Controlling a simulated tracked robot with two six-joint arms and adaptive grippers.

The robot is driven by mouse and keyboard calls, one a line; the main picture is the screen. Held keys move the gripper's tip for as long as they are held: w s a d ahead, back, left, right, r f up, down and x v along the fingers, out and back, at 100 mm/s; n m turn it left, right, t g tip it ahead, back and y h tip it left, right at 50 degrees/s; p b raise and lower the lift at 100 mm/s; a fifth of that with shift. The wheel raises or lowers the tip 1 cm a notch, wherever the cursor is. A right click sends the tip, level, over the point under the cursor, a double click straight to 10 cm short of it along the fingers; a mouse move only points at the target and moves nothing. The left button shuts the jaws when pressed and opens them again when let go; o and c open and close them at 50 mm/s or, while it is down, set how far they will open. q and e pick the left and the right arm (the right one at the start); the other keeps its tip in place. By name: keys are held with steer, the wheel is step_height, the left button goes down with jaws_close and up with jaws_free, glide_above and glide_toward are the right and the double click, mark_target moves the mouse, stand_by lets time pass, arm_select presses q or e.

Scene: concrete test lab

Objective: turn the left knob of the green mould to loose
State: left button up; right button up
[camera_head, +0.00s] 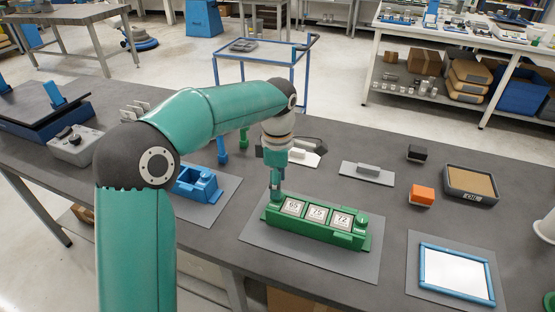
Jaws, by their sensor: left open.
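The green mould (318,222) lies on a grey mat (270,243) on the table and carries three white number labels that read like 65, 75 and 72. Its right knob (362,221) shows at the right end. My left gripper (276,188) points down over the left end of the mould, where the left knob sits. The gripper's fingers cover most of that knob, so I cannot tell how it is turned or whether the fingers touch it. The left gripper is open. My right gripper is not in view.
A blue fixture (196,184) stands left of the mould, partly behind my arm. An orange block (422,195), a black block (417,153), a tray (471,184) and a blue frame (456,272) lie to the right. Bare tabletop lies between the mould and these.

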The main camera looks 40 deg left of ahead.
arm_select(q)
step_height(320, 180, up, 9)
stand_by(0.3)
steer(key=shift+f, duration=0.15)
stand_by(0.3)
